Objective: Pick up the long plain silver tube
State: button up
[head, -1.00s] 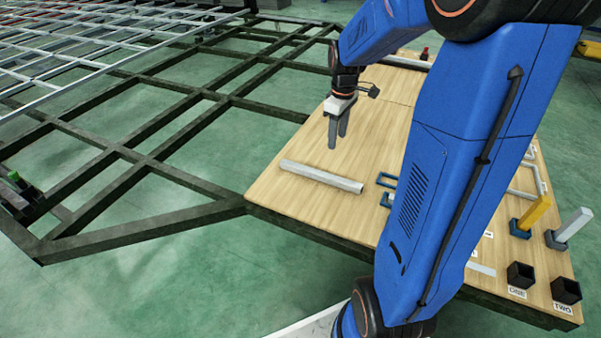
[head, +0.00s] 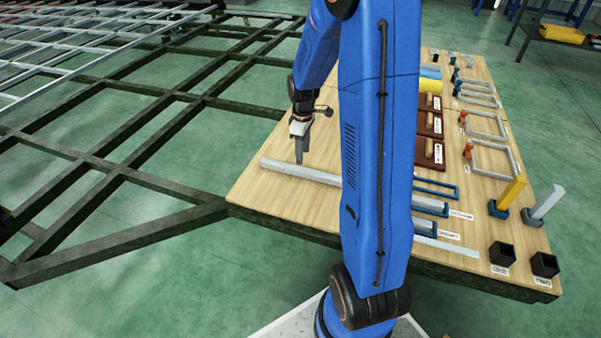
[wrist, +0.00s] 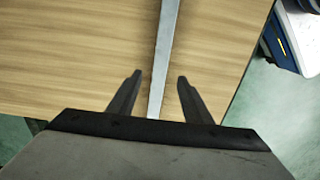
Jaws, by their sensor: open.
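The long plain silver tube (head: 300,171) lies on the left part of the wooden table, and its right part is hidden behind my arm in the head view. My gripper (head: 301,160) points down over the tube near its left part. In the wrist view the tube (wrist: 165,50) runs lengthwise between the two open fingers of my gripper (wrist: 157,80). The fingers stand apart on either side of it and nothing is held. How high the fingertips are above the table is hard to tell.
The wooden table (head: 262,190) also bears a yellow block (head: 511,190), a silver block (head: 545,203), two black cups (head: 503,255), grey frames (head: 492,158) and brown boxes (head: 430,152). A dark chassis frame (head: 130,175) lies left of the table. Bare wood surrounds the tube's left end.

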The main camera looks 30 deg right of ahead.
aim_at(301, 169)
jog(key=shift+w+a+f, duration=0.1)
jog(key=shift+a+f, duration=0.05)
jog(key=shift+f, duration=1.8)
jog(key=shift+w+a+f, duration=0.1)
jog(key=shift+f, duration=1.8)
grip_shut()
